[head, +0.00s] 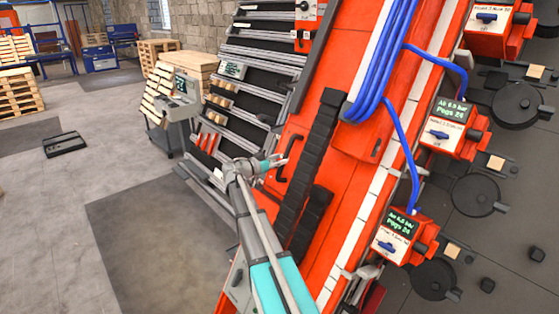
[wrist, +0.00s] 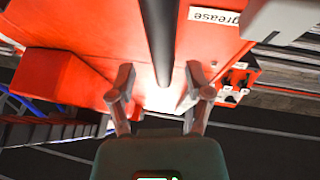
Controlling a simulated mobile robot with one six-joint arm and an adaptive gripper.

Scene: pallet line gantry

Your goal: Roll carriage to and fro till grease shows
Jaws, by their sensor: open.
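The orange carriage (head: 374,130) fills the middle of the head view on the tilted gantry beam. A black curved handle (head: 293,160) sits on its left part. My gripper (head: 279,162) is beside this handle. In the wrist view my gripper (wrist: 158,78) is open, its two fingers apart. A dark upright bar (wrist: 158,35), which looks like the handle, runs between and beyond the fingers against the orange surface. I cannot tell whether the fingers touch it. A white label reading "grease" (wrist: 213,16) is right of the bar. No grease itself can be made out.
A black cable chain (head: 310,165) lies close right of my gripper. Blue hoses (head: 375,65) run to orange valve boxes (head: 455,130) at right. A sloped rack (head: 250,85) and a grey panel cart (head: 176,108) stand left. The floor at lower left is clear.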

